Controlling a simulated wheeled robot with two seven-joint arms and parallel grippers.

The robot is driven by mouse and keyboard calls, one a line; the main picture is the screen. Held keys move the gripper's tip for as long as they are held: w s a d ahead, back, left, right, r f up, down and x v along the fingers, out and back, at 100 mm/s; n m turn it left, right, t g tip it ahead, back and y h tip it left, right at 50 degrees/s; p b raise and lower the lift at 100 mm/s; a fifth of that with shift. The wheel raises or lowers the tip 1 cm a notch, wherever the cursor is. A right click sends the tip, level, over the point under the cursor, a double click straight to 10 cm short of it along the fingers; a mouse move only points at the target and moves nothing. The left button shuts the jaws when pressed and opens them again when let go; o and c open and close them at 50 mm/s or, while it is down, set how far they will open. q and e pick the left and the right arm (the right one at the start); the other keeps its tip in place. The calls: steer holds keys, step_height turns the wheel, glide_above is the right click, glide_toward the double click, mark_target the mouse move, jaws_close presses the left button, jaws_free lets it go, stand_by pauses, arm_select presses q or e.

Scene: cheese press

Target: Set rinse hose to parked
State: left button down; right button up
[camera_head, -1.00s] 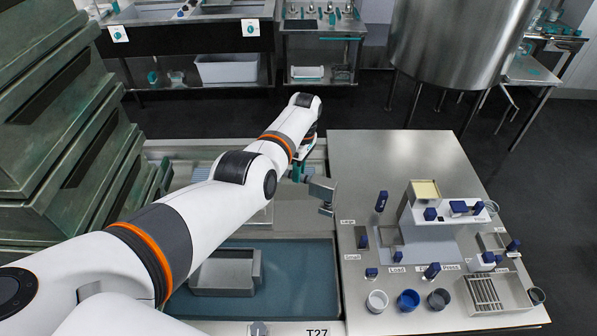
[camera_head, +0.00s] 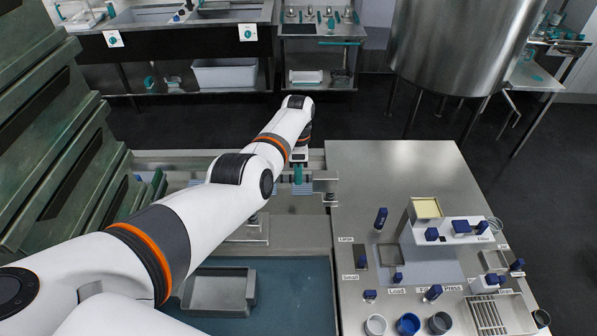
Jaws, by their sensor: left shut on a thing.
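My left arm reaches from the lower left to the far end of the work area. My left gripper (camera_head: 299,166) is there, pointing down and shut on a small teal piece (camera_head: 297,176). The piece appears to be the grip of the rinse hose; the hose itself cannot be made out. A grey metal bracket-like part (camera_head: 325,182) is just right of the teal piece, by the steel counter's left edge. I cannot tell whether they touch. The fingertips are small and partly hidden. My right gripper is out of view.
The steel counter (camera_head: 390,170) on the right has a clear far half; its near half carries blue-handled controls, a raised press unit (camera_head: 426,208) and several cups. A grey tray (camera_head: 220,291) sits in the blue-floored basin. Stacked green metal shapes (camera_head: 50,150) stand at the left.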

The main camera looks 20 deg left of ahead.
arm_select(q)
steer(key=shift+w+r, duration=0.1)
steer(key=c, duration=1.3)
jaws_free()
steer(key=shift+w+a, duration=0.1)
steer(key=shift+o, duration=0.2)
steer(key=shift+r, duration=0.3)
step_height(320, 180, up, 11)
steer(key=w+a+b, duration=0.1)
steer(key=w+b, duration=0.1)
